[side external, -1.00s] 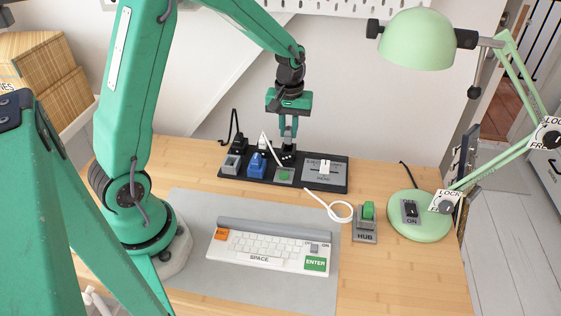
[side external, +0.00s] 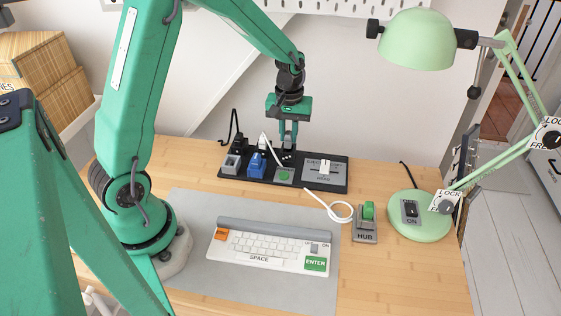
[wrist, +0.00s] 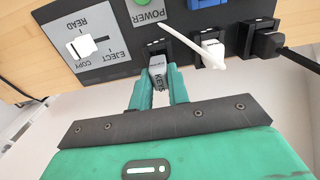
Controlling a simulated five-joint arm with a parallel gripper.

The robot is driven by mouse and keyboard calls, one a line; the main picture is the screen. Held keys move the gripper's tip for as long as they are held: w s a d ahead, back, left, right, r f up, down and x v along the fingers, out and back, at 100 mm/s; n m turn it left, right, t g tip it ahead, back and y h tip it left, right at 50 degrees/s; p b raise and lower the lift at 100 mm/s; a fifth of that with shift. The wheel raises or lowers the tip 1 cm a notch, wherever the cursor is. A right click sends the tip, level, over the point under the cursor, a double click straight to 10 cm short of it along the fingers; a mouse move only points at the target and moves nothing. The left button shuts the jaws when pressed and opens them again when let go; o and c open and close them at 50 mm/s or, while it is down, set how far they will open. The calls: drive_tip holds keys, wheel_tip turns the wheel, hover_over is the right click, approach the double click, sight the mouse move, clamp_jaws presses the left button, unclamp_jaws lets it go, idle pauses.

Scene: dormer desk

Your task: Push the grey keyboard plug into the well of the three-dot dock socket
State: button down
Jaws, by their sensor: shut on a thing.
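The grey keyboard plug (wrist: 157,66), marked KEYS, is held between the fingers of my gripper (wrist: 158,88), which is shut on it. In the wrist view its front end meets the dark socket (wrist: 155,46) in the back row of the black dock (wrist: 118,49). I cannot tell how deep it sits in the well. In the side view my gripper (side external: 288,143) points straight down over the dock (side external: 300,185), just behind the green button. The three-dot socket (side external: 288,158) shows below the fingertips, and the plug is mostly hidden there.
A white plug (wrist: 212,52) with its cable stands beside my fingers, and a black plug (wrist: 264,44) is farther along. A blue plug (side external: 257,163), green button (side external: 284,175) and card reader (side external: 323,170) are on the dock. The keyboard (side external: 265,248), hub (side external: 365,225) and lamp (side external: 420,222) stand clear.

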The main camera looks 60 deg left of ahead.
sight(288, 133)
drive_tip(key=shift+f, duration=1.15)
drive_tip(key=c, duration=1.3)
unclamp_jaws()
drive_tip(key=shift+o, duration=0.2)
drive_tip(key=shift+r, duration=0.15)
drive_tip(key=shift+r, duration=3.8)
